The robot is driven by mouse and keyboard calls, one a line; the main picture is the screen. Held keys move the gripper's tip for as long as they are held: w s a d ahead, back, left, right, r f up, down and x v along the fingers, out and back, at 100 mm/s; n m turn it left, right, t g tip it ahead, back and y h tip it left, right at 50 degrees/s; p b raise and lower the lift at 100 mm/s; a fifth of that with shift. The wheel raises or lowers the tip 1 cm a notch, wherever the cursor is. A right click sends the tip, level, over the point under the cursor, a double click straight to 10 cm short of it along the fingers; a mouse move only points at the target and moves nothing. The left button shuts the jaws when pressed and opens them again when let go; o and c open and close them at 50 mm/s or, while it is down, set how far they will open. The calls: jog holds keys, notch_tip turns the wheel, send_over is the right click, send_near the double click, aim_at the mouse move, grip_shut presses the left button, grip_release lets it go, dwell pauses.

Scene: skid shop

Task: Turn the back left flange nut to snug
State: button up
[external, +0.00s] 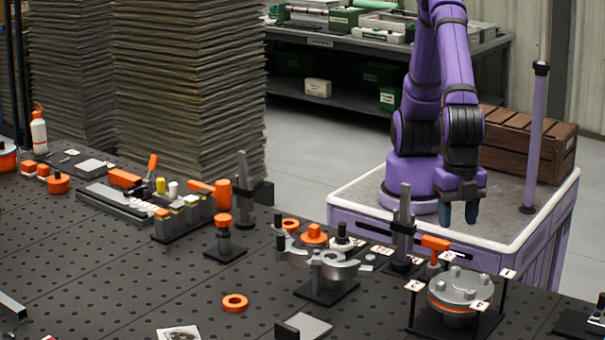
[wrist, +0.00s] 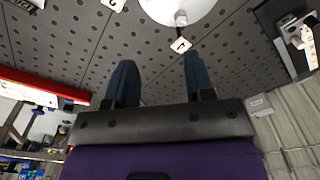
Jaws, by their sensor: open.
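The round grey flange (external: 458,303) stands on a dark base at the right front of the bench, with an orange ring around it. Several small nuts or bolt ends sit on its top; they are too small to tell apart clearly, and I cannot tell which is the back left flange nut. My gripper (external: 458,213) hangs pointing down behind the flange, over my own base and apart from the flange. In the wrist view my gripper (wrist: 159,78) has two blue fingers spread apart with nothing between them.
White label cards on thin posts surround the flange. An orange-handled tool (external: 435,243) stands just behind it, and a dark upright post (external: 404,225) to its left. A grey clamp-like fixture (external: 333,270) is further left. An orange ring (external: 235,302) lies on the perforated bench.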

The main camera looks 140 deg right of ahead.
jog(key=n, duration=0.2)
send_over(471, 291)
notch_tip(471, 291, down, 5)
notch_tip(471, 291, down, 10)
jog(key=shift+f, duration=0.1)
grip_shut()
jog(key=shift+m, duration=0.3)
jog(key=m, duration=0.2)
jog(key=shift+m, duration=2.3)
